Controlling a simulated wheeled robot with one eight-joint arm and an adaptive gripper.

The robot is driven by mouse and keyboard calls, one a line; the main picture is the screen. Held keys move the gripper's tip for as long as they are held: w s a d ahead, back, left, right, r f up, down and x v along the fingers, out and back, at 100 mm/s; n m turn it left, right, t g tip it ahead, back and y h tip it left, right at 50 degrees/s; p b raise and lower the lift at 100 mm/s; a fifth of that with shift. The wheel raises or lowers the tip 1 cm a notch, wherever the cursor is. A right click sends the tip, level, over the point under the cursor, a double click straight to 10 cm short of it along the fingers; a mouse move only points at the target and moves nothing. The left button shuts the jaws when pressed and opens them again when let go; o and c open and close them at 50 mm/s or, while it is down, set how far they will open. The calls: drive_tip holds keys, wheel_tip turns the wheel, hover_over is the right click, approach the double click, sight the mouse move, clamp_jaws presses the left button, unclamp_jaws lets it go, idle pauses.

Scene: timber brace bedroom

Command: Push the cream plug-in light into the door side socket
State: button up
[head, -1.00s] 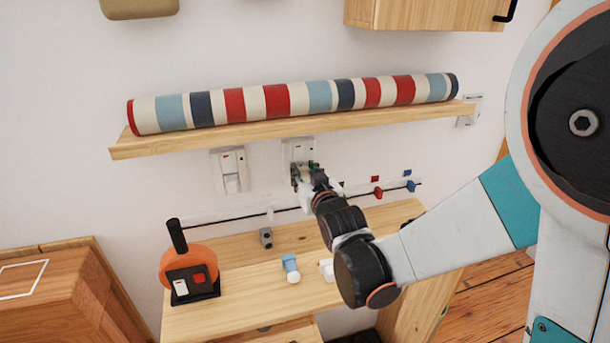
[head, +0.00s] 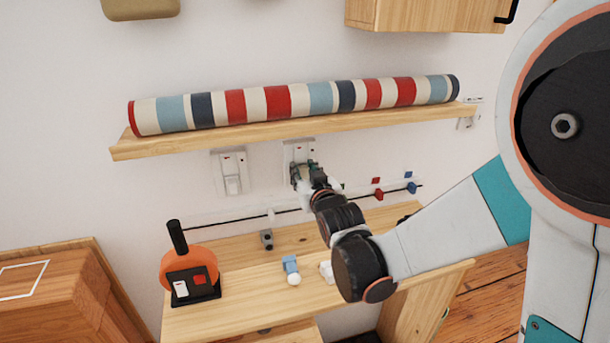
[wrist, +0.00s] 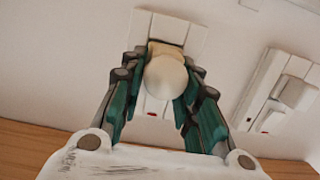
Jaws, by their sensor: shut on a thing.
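The cream plug-in light (wrist: 166,78) shows a round cream head between the green finger pads of my gripper (wrist: 160,95) in the wrist view. My gripper is shut on it, at the front of the middle wall socket (wrist: 186,35). In the head view my gripper (head: 305,176) is at the lower part of that socket plate (head: 299,150), and the fingers hide the light. I cannot tell how far its plug is in. Another socket (head: 466,122) is at the far right below the shelf end. I cannot tell which socket is the door side one.
A left socket (head: 229,172) has a white plug-in piece on it. A wooden shelf (head: 290,136) with a striped roll (head: 290,101) runs just above the sockets. Below, a wooden desk (head: 235,315) holds an orange-black device (head: 188,272) and a small blue-and-white light (head: 291,269).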

drive_tip(key=shift+w, duration=0.25)
drive_tip(key=o, duration=1.2)
drive_tip(key=shift+a, duration=0.1)
drive_tip(key=shift+c, duration=0.2)
